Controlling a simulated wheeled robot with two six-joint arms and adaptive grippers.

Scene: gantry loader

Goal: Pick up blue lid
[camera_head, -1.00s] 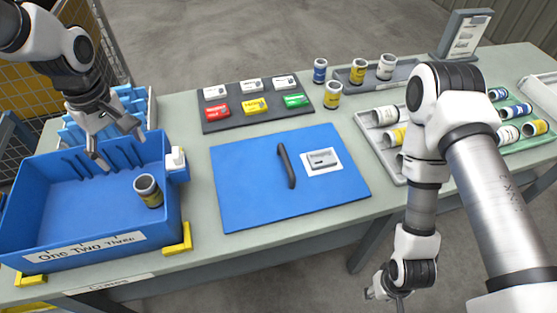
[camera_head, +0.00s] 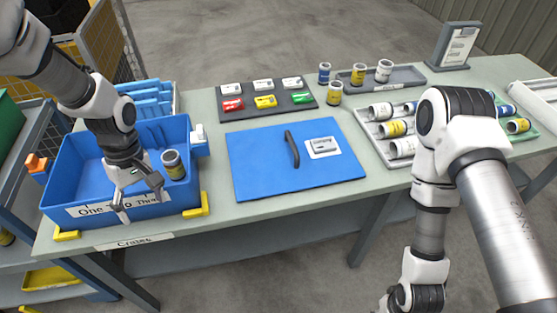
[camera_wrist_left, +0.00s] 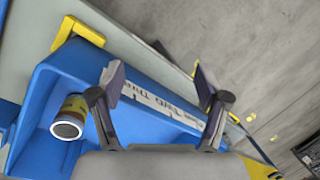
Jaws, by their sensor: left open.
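The blue lid (camera_head: 262,172) lies flat on the table, a square panel with a dark bar handle (camera_head: 292,149) across its middle and a white label plate beside the handle. My left gripper (camera_head: 140,203) is open and empty, to the left of the lid, over the front wall of the blue crate. In the left wrist view my left gripper (camera_wrist_left: 158,85) spans the crate's labelled front wall, its fingers apart. The lid is not seen in that view. My right arm stands at the right of the head view; its gripper is out of the frame.
The blue crate (camera_head: 66,183) holds one yellow-banded can (camera_head: 173,164) and sits between yellow corner stops (camera_head: 197,205). A dark mat (camera_head: 267,98) with small coloured boxes lies behind the lid. Cans stand and lie in trays at the right. Bare table surrounds the lid.

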